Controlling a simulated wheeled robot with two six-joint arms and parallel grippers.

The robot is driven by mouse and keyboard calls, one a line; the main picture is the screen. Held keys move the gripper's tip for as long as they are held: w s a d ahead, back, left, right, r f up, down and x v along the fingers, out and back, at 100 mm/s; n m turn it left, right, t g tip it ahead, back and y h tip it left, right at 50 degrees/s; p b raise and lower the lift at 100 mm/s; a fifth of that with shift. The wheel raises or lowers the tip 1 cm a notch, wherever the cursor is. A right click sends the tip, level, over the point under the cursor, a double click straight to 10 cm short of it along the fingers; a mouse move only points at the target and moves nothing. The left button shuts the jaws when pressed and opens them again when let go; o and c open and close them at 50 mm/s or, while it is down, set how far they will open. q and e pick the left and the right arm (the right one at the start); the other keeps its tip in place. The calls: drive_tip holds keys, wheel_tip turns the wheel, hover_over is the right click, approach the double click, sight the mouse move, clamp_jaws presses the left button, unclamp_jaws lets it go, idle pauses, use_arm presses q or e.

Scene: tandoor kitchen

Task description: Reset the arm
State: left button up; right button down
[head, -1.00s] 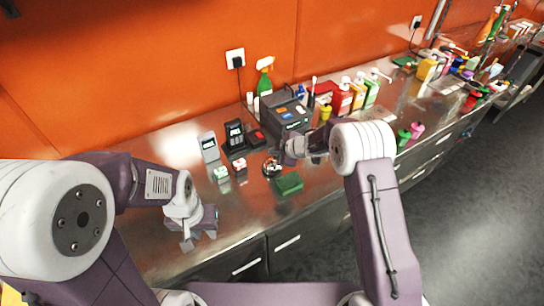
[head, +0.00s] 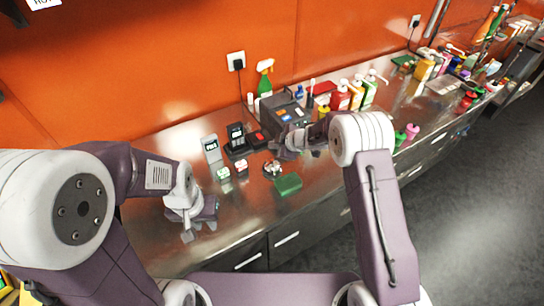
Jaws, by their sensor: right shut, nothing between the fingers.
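My left gripper (head: 199,231) hangs over the near left part of the steel counter (head: 150,215), pointing down. Its two fingers show apart, with nothing between them. My right arm comes in from the right, and its gripper (head: 275,148) is above the counter beside the dark box-like device. The right fingers are small in view and partly hidden by the gripper's body. I see nothing held in it.
Near the right gripper stand a green block (head: 288,184), a small round metal item (head: 272,168), a card terminal (head: 237,138) and a grey device (head: 212,149). A green spray bottle (head: 265,78) and several coloured bottles (head: 357,92) line the wall.

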idle(0.7)
wheel_tip(320, 180, up, 8)
drive_tip(key=w+d+t+b, duration=0.1)
drive_tip(key=w+d+t, duration=0.1)
drive_tip(key=s+d+r+m+t+h+b, duration=0.1)
drive_tip(key=s+d+r+m+h, duration=0.1)
drive_tip(key=s+d+r+m, duration=0.15)
drive_tip(key=s+d+r+m+h, duration=0.1)
drive_tip(key=s+d+r+m, duration=0.15)
drive_tip(key=d, duration=0.25)
drive_tip(key=s+d+f+m+g+h, duration=0.1)
drive_tip(key=s+d+f+m+h, duration=0.1)
drive_tip(key=s+d+m, duration=0.3)
drive_tip(key=s+d+f+m+g+h, duration=0.1)
drive_tip(key=s+d+f+m, duration=0.2)
drive_tip(key=s, duration=0.4)
drive_tip(key=s+f+m+g, duration=0.1)
drive_tip(key=s+f+g, duration=0.2)
drive_tip(key=s, duration=0.5)
drive_tip(key=s+a+f+m+g, duration=0.1)
drive_tip(key=s+f+m+g, duration=0.1)
drive_tip(key=s, duration=0.6)
wheel_tip(320, 180, down, 2)
drive_tip(key=shift+s+a+f+m+g+b, duration=0.1)
drive_tip(key=shift+s+a+m+g+b, duration=0.2)
drive_tip(key=shift+g, duration=0.5)
drive_tip(key=shift+d, duration=0.1)
